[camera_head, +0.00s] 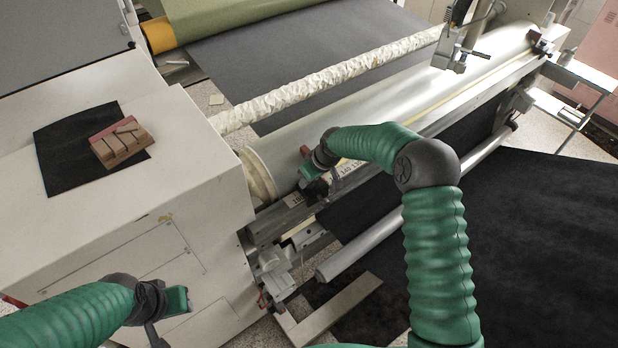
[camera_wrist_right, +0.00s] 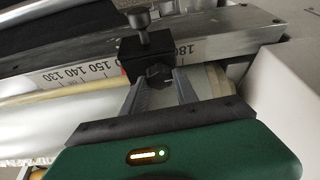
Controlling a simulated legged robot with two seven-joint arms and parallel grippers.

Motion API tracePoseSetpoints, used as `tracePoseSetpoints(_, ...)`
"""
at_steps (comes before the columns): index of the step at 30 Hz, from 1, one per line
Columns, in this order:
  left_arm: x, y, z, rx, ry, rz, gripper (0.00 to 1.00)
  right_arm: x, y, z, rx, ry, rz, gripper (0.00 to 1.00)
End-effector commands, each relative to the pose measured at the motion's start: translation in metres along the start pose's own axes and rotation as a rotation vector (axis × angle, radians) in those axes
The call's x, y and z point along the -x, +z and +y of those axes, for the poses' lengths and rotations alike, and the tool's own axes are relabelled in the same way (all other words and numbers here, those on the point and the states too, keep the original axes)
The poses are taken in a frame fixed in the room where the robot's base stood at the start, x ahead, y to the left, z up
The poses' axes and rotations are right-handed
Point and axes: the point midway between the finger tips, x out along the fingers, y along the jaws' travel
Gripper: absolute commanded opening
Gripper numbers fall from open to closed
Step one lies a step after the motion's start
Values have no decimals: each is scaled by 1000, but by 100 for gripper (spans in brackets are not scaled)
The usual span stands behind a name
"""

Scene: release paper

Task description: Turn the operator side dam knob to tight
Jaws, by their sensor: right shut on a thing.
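The operator side dam is a black block (camera_wrist_right: 143,52) clamped on a metal rail with a printed scale, in the right wrist view. A black screw with a round head (camera_wrist_right: 139,20) stands out of its far side. A dark knob (camera_wrist_right: 158,75) on its near side sits between the fingertips of my right gripper (camera_wrist_right: 160,88), which is shut on it. In the head view my right gripper (camera_head: 316,187) is at the near left end of the long roller, and largely hides the dam. My left gripper (camera_head: 170,318) is low at the left, away from the dam; its fingers are hard to make out.
The pale roller (camera_head: 400,115) and its rail run to the upper right. A white machine housing (camera_head: 190,180) stands left of the dam, with a wooden block (camera_head: 121,146) on a black sheet (camera_head: 60,165). A metal bar (camera_head: 360,250) lies below the rail.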

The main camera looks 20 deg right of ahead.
Motion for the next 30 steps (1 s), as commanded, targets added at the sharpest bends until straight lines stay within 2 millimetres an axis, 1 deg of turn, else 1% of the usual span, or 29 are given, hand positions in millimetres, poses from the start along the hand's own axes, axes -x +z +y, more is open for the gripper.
tracePoseSetpoints(1,0,0,0,0,0,0,36,1,-1,4,33,-13,4,0)
tracePoseSetpoints(12,-5,1,0,0,0,0,36,-1,-1,7,355,-144,4,0)
tracePoseSetpoints(18,-10,2,0,0,0,0,36,-1,-2,8,501,-202,2,0)
tracePoseSetpoints(24,-13,3,0,0,0,0,36,-1,-2,9,606,-244,1,0)
tracePoseSetpoints(30,-15,4,0,0,0,0,36,0,-3,9,666,-268,0,0)
